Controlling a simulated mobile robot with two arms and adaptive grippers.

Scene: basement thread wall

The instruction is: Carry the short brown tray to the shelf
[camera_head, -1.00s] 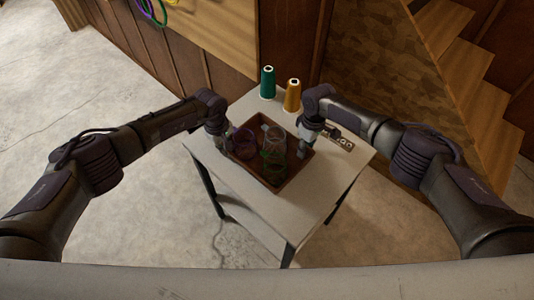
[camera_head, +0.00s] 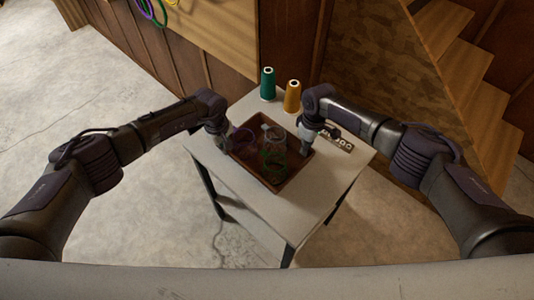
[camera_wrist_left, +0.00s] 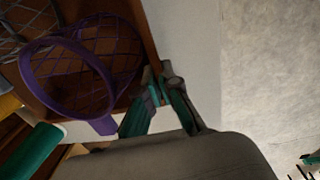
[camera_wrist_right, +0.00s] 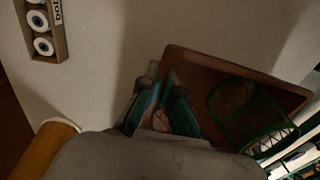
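The short brown tray (camera_head: 290,178) is an open box on a pale table, holding a purple mesh basket (camera_wrist_left: 85,80), a green one (camera_wrist_right: 245,115) and a clear or grey one. My left gripper (camera_head: 222,143) is at the tray's left wall; in the left wrist view its fingers (camera_wrist_left: 160,92) are close together on either side of the rim. My right gripper (camera_head: 306,147) is at the opposite wall; in the right wrist view its fingers (camera_wrist_right: 157,105) close on the tray's edge. The fingers partly hide both gripped walls. I cannot make out the shelf.
A green thread cone (camera_head: 268,83) and an orange one (camera_head: 292,96) stand at the table's back. A small box of white spools (camera_head: 343,143) lies right of the tray. The table top (camera_head: 310,205) is clear in front. Wooden stairs (camera_head: 465,80) rise at the right.

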